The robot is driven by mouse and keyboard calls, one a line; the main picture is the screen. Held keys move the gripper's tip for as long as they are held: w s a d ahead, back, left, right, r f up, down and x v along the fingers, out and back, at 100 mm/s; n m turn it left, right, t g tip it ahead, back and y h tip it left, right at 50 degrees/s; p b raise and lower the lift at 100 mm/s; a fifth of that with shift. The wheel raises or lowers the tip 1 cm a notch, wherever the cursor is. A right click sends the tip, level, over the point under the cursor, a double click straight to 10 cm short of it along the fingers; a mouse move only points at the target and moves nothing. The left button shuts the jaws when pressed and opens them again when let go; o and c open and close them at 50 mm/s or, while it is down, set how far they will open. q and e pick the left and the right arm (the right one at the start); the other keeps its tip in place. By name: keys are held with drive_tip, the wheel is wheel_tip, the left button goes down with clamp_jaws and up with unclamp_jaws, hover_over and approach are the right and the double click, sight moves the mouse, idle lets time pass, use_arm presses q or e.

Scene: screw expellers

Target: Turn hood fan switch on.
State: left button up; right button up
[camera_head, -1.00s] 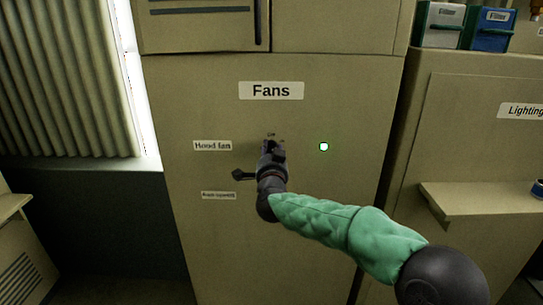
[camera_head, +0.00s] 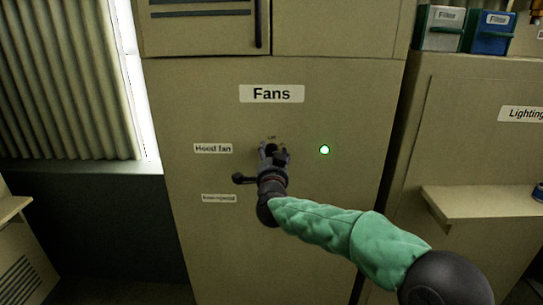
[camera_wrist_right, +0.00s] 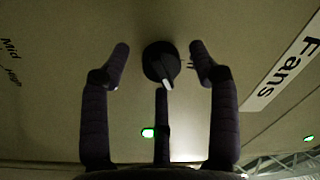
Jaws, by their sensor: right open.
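The hood fan switch (camera_wrist_right: 160,63) is a round black knob with a pale-tipped pointer, seen in the right wrist view. Small gaps show between the fingertips and the knob. In the head view my right gripper (camera_head: 273,153) is at the panel, right of the "Hood fan" label (camera_head: 213,148), and hides most of the knob. My left gripper is not in view.
The tan fan cabinet (camera_head: 190,240) carries a "Fans" sign (camera_head: 271,94), a lit green lamp (camera_head: 324,149) and a lower label (camera_head: 219,198). At right, a "Lighting" cabinet (camera_head: 460,130) has a protruding shelf (camera_head: 480,200) and filter boxes (camera_head: 489,32) on top.

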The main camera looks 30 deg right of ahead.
drive_tip(key=v, duration=1.1)
drive_tip(key=shift+s+a, duration=0.15)
drive_tip(key=shift+s, duration=0.1)
drive_tip(key=w+a+f+n+g+y, duration=0.1)
drive_tip(key=a+f+n+g+y, duration=0.2)
drive_tip(key=f, duration=0.9)
drive_tip(key=w+a+f+n+g+y, duration=0.1)
drive_tip(key=a+f+n+y, duration=0.3)
drive_tip(key=f, duration=0.8)
drive_tip(key=w+a+f+n+g+y, duration=0.15)
drive_tip(key=a+f, duration=0.35)
drive_tip(key=f, duration=0.7)
drive_tip(key=s+a+f+n+g+y, duration=0.1)
drive_tip(key=s+a+f+g, duration=0.2)
drive_tip(key=s+f, duration=0.5)
drive_tip(key=s+a+f+n+g+y, duration=0.2)
drive_tip(key=s+a+f+g, duration=0.2)
drive_tip(key=s+f, duration=0.5)
drive_tip(key=s+a+f+n+g+y, duration=0.1)
drive_tip(key=s+a+f+n+g, duration=0.1)
drive_tip(key=s+f, duration=0.6)
drive_tip(key=shift+s+a+f+g+y, duration=0.2)
drive_tip(key=shift+s+a+g+y, duration=0.15)
drive_tip(key=shift+s+a+g, duration=0.55)
drive_tip(key=shift+s, duration=0.25)
